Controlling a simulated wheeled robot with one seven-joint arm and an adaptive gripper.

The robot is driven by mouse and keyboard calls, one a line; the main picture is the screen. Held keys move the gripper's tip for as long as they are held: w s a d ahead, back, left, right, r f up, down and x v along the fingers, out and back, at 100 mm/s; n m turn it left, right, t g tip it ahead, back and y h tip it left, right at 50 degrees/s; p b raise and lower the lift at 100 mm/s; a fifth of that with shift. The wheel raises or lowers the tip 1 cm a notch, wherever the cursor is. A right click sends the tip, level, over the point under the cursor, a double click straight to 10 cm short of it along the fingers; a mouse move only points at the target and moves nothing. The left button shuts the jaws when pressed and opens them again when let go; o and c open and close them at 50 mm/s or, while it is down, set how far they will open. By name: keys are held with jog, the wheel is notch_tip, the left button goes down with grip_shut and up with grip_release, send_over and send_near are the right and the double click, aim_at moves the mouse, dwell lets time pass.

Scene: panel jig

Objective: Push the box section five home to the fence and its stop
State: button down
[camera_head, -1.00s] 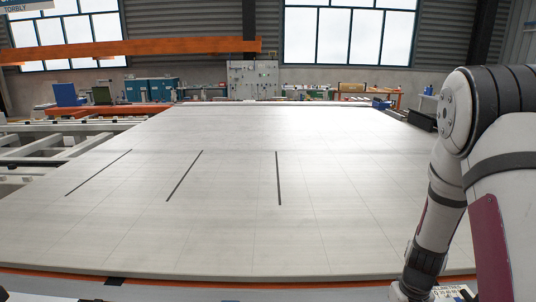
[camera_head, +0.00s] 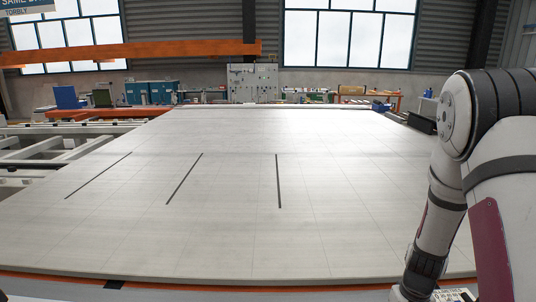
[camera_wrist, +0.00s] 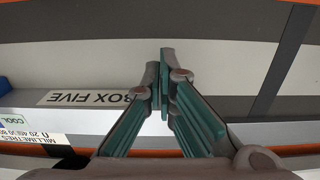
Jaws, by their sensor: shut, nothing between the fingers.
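I cannot identify the fence or the stop with certainty. In the head view my gripper is out of sight.
The head view shows a wide pale panel (camera_head: 330,235) with dark slots, clear on top. A frame of grey beams (camera_head: 60,150) stands left.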

jog(key=shift+w+b, duration=0.5)
jog(key=shift+w, duration=0.9)
dwell(0.4)
jog(key=shift+s+p, duration=0.45)
jog(key=shift+s, duration=0.65)
notch_tip(320, 180, up, 8)
jog(key=p, duration=0.4)
dwell(0.3)
